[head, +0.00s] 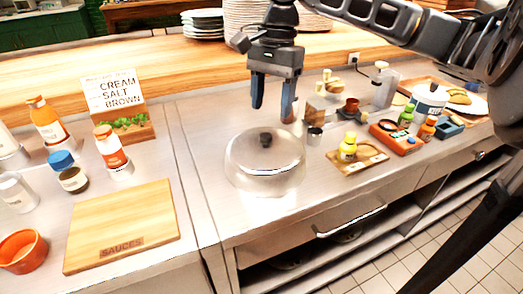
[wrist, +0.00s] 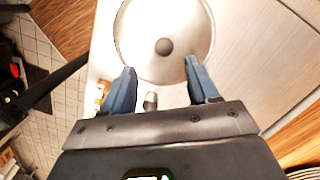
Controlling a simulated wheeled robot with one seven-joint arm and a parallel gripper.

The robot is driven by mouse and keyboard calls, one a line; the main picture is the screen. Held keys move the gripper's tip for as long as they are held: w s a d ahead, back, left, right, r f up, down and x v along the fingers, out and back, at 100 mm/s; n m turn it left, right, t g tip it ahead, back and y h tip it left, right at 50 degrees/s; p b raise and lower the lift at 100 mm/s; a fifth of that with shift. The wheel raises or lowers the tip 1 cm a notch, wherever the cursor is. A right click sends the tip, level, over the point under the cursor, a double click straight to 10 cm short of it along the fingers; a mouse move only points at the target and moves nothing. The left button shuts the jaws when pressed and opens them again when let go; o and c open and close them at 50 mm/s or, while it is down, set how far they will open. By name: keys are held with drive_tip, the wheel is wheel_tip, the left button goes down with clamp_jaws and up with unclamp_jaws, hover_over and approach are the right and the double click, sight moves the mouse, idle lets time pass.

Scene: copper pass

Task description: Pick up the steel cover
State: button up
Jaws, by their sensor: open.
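The steel cover (head: 262,165) is a shiny round dome with a dark knob (head: 265,140) on top. It sits on the steel counter near the front edge in the head view. In the wrist view the cover (wrist: 185,62) lies ahead of the fingertips, with its round knob (wrist: 164,46) between and beyond them. My gripper (head: 273,112) points down above and slightly behind the cover, apart from it. Its two blue fingers are spread with nothing between them, as the wrist view also shows (wrist: 160,78).
A small metal cup (head: 314,138) stands right of the cover. A yellow bottle (head: 347,149) stands on a wooden board farther right. A wooden sauces board (head: 120,225) lies at left. Stacked plates (head: 202,23) stand on the back ledge. Counter left of the cover is clear.

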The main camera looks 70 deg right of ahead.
sight(265, 135)
drive_tip(key=f, duration=0.7)
drive_tip(key=shift+w+a+f, duration=0.1)
drive_tip(key=shift+w+a, duration=0.25)
drive_tip(key=shift+w, duration=0.05)
drive_tip(key=shift+c, duration=0.3)
clamp_jaws()
